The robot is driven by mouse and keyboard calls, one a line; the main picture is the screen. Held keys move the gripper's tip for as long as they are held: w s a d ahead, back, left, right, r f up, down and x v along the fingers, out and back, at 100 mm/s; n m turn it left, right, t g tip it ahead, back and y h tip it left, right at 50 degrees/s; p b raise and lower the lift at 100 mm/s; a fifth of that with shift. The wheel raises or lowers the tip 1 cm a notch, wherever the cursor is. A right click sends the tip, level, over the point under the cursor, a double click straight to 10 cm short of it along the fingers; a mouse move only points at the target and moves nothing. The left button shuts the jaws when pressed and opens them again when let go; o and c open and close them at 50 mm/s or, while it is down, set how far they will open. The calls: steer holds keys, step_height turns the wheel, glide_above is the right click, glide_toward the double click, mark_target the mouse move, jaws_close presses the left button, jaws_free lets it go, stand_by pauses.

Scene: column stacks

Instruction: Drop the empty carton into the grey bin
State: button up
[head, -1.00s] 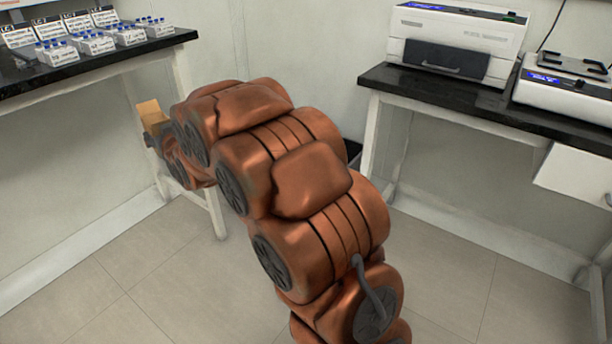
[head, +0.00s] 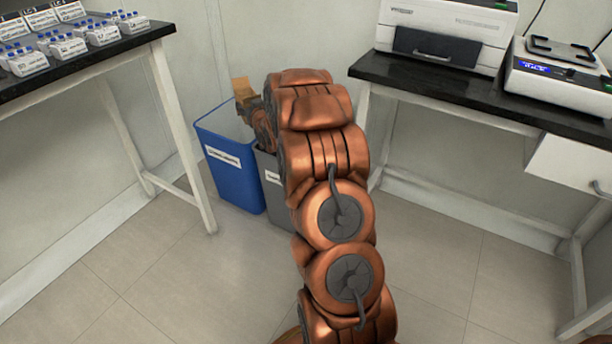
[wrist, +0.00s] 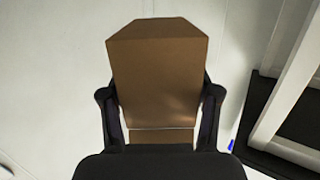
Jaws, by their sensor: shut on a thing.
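The brown carton (wrist: 157,75) is between the two dark fingers of my gripper (wrist: 160,115) in the wrist view, and the fingers are shut on it. In the head view the carton (head: 243,90) shows at the end of my arm, above the bins, its lower part hidden by the arm. The grey bin (head: 272,190) stands on the floor, partly hidden behind my arm. My gripper is mostly hidden by my arm links in the head view.
A blue bin (head: 232,170) with a white label stands left of the grey bin, close to it. A black-topped bench (head: 120,52) with labelled boxes of vials is at left. Another bench (head: 450,90) with a printer-like device (head: 445,30) and a scale (head: 560,75) is at right.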

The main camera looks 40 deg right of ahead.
steer(key=s+d+f+m+g+h+p, duration=0.1)
steer(key=s+d+f, duration=0.3)
steer(key=d, duration=0.5)
steer(key=s+d+f+m+h+p, duration=0.15)
steer(key=s+d, duration=0.35)
steer(key=d, duration=0.5)
step_height(320, 180, down, 6)
steer(key=b, duration=0.3)
steer(key=shift+f, duration=0.15)
steer(key=shift+a+n, duration=0.1)
steer(key=shift+n, duration=0.15)
steer(key=o, duration=1.1)
step_height(320, 180, up, 10)
steer(key=shift+r, duration=0.1)
